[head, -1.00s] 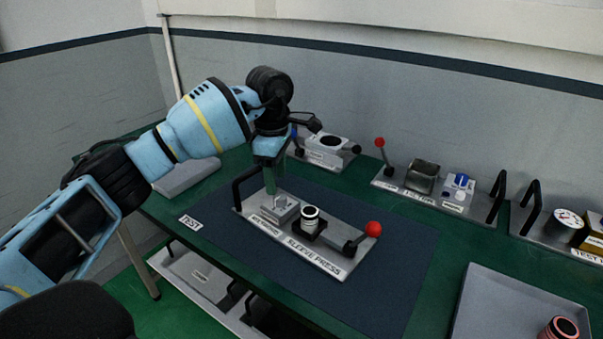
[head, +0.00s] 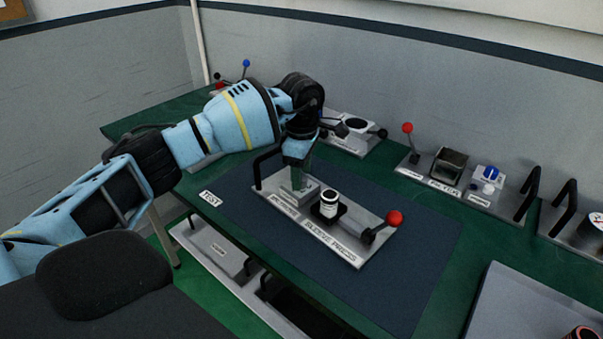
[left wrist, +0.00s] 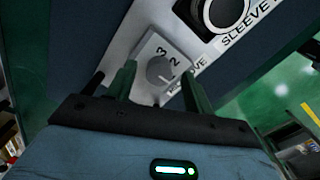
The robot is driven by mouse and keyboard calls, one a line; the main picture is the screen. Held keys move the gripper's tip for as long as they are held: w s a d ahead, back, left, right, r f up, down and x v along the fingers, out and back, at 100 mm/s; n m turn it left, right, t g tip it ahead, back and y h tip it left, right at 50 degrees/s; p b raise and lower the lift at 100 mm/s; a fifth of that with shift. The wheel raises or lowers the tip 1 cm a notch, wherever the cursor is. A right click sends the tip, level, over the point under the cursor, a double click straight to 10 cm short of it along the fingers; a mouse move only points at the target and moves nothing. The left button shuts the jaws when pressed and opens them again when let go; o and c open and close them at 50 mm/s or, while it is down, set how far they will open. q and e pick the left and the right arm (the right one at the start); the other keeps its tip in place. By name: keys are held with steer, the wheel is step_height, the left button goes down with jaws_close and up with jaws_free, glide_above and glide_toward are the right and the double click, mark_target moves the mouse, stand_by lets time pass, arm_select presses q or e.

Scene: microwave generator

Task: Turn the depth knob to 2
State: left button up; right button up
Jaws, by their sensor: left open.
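The depth knob (left wrist: 159,71) is a grey round dial on a light square block, with the numerals 3 and 2 beside it in the left wrist view. Its exact pointer setting is hard to tell. My left gripper (left wrist: 159,69) is open, with one green finger on each side of the knob; contact is unclear. In the head view the left gripper (head: 299,179) points down at the knob block (head: 309,192) and hides most of the knob. The block sits on the left end of the sleeve press plate (head: 345,247). My right gripper is out of view.
A black-and-white cylinder (head: 329,202) stands beside the knob block, and a red-balled lever (head: 394,218) is at the plate's right end. A black handle (head: 262,168) rises on the left. The blue mat (head: 400,290) is clear in front.

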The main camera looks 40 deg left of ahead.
arm_select(q)
steer(key=shift+f, duration=0.45)
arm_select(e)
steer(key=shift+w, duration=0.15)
arm_select(q)
steer(key=shift+c, duration=0.3)
steer(key=c, duration=0.9)
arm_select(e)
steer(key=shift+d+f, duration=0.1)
